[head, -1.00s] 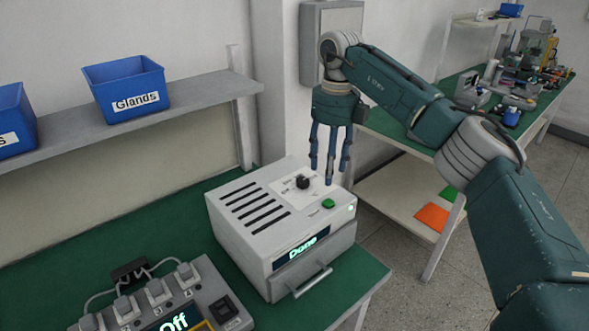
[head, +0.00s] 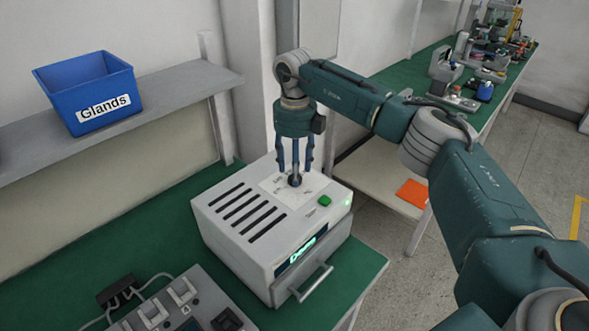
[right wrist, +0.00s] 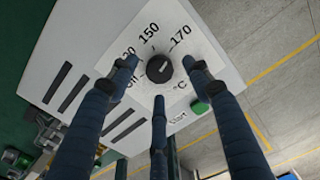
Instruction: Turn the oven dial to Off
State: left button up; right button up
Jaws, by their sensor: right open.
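The oven (head: 275,245) is a white box on the green bench, with slots on top, a front handle and a display reading "Done". Its black dial (right wrist: 159,68) sits on a white scale plate with Off, 120, 150 and 170 in the right wrist view. The dial's light mark seems to point toward the 170 side. My right gripper (head: 296,176) points straight down over the dial in the head view, mostly hiding it. Its three blue fingers (right wrist: 158,85) are open and spread around the dial; I cannot tell whether any touches it. My left gripper is not in view.
A green Start button (head: 324,201) is beside the dial. A grey switch unit (head: 185,305) stands at the front left. A shelf (head: 170,108) with a blue "Glands" bin (head: 88,90) runs along the wall. Another bench stands behind right.

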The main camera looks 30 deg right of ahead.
notch_tip(320, 180, down, 2)
jog(key=shift+c, duration=0.3)
jog(key=c, duration=1.1)
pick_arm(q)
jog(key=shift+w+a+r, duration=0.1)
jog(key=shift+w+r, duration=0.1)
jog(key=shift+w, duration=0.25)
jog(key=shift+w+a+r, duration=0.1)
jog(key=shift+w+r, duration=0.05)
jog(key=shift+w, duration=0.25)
